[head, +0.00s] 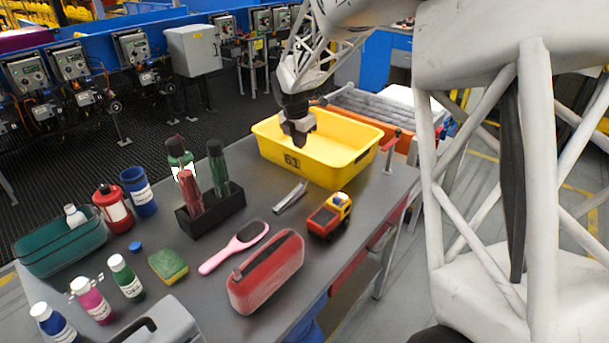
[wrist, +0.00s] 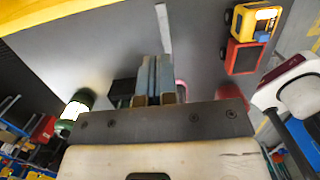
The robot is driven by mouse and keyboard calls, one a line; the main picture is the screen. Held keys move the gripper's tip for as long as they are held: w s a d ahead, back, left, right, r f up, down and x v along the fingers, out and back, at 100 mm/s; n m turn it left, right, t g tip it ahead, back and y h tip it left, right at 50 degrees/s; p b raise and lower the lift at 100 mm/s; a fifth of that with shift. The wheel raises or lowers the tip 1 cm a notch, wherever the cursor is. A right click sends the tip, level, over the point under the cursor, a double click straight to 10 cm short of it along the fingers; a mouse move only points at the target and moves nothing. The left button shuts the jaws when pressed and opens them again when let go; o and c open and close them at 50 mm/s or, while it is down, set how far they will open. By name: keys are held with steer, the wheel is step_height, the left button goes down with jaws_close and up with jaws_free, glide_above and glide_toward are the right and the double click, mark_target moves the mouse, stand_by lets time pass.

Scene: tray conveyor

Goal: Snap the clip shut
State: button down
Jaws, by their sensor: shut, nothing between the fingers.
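The clip (head: 292,197) is a slim grey piece with two long, narrow arms. It lies on the grey table between the yellow tray and the toy truck. Whether its arms are apart or closed is too small to tell. In the wrist view a pale strip beyond the fingertips (wrist: 164,27) looks like the clip. My gripper (head: 299,138) hangs above the near left side of the yellow tray, up and behind the clip, and does not touch it. In the wrist view my gripper's fingers (wrist: 154,80) are together with nothing between them.
The yellow tray (head: 348,176) stands behind the clip. A red and yellow toy truck (head: 329,216) is at its right. A pink brush (head: 232,247) and red case (head: 266,273) lie in front. Bare table surrounds the clip.

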mark_target(306, 180)
stand_by(0.3)
steer(key=f, duration=0.4)
steer(key=w+d+f, duration=0.1)
steer(key=f, duration=0.8)
steer(key=shift+w+d+f, duration=0.25)
steer(key=shift+d+f, duration=0.05)
steer(key=shift+f, duration=0.1)
steer(key=shift+w+d+f, duration=0.15)
steer(key=shift+f, duration=0.55)
steer(key=shift+w+d+f, duration=0.1)
steer(key=shift+f, duration=0.55)
steer(key=shift+r, duration=0.15)
steer(key=shift+r, duration=0.65)
steer(key=shift+r, duration=0.2)
